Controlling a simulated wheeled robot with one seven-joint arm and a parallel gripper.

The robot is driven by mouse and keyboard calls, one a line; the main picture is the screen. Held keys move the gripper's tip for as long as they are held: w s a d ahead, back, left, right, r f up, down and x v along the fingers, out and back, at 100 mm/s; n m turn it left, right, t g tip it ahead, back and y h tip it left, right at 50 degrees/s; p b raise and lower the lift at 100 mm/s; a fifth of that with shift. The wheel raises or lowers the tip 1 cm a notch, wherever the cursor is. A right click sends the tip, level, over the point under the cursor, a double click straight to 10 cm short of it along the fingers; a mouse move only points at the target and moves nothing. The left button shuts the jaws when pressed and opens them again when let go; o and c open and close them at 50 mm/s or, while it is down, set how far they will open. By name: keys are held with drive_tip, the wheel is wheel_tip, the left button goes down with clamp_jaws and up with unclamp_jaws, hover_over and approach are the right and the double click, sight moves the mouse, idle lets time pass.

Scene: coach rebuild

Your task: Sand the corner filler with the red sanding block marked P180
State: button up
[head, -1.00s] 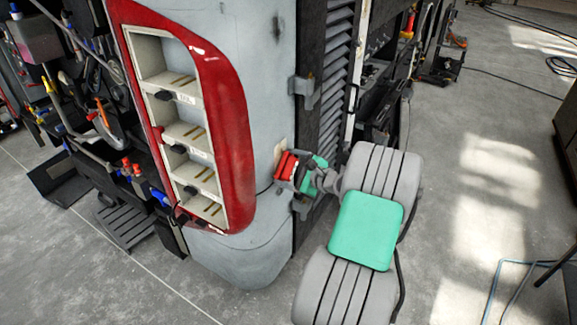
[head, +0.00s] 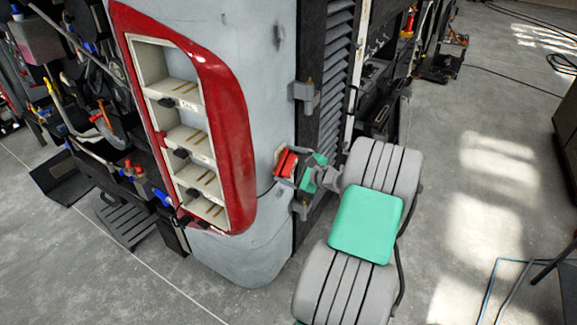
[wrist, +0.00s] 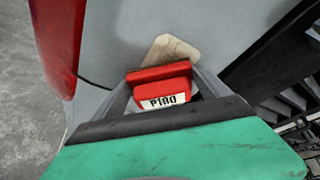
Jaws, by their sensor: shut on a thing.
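The red sanding block (wrist: 160,82), labelled P180, is in my gripper (wrist: 165,85) in the wrist view, one finger on each side. In the head view the block (head: 286,164) shows at the end of my arm, against the grey corner panel, with my gripper (head: 293,168) behind it. The beige corner filler patch (wrist: 170,50) shows just beyond the block in the wrist view. The block covers its lower part. In the head view only a sliver of the patch (head: 278,154) shows. I cannot tell whether the block touches it.
A red-framed lamp housing (head: 238,130) with open pale compartments is left of the patch. A dark louvred grille (head: 338,70) and a hinge bracket (head: 304,92) are to the right. Open floor (head: 480,210) lies at right.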

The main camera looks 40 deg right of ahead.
sight(291, 176)
wheel_tip(291, 176, up, 3)
drive_tip(key=shift+r+p, duration=0.15)
drive_tip(key=shift+p, duration=0.8)
drive_tip(key=shift+r, duration=1.75)
drive_tip(key=shift+f+b, duration=3.15)
drive_tip(key=shift+f, duration=2.55)
drive_tip(key=shift+r, duration=0.1)
drive_tip(key=shift+s, duration=0.15)
drive_tip(key=shift+s+d+p, duration=0.1)
drive_tip(key=shift+s+d, duration=0.25)
drive_tip(key=shift+s, duration=0.55)
drive_tip(key=shift+s+d+p, duration=0.1)
drive_tip(key=shift+s+d, duration=0.2)
drive_tip(key=shift+s, duration=0.6)
drive_tip(key=shift+s+d+p, duration=0.1)
drive_tip(key=shift+s+d, duration=0.25)
drive_tip(key=shift+s, duration=0.55)
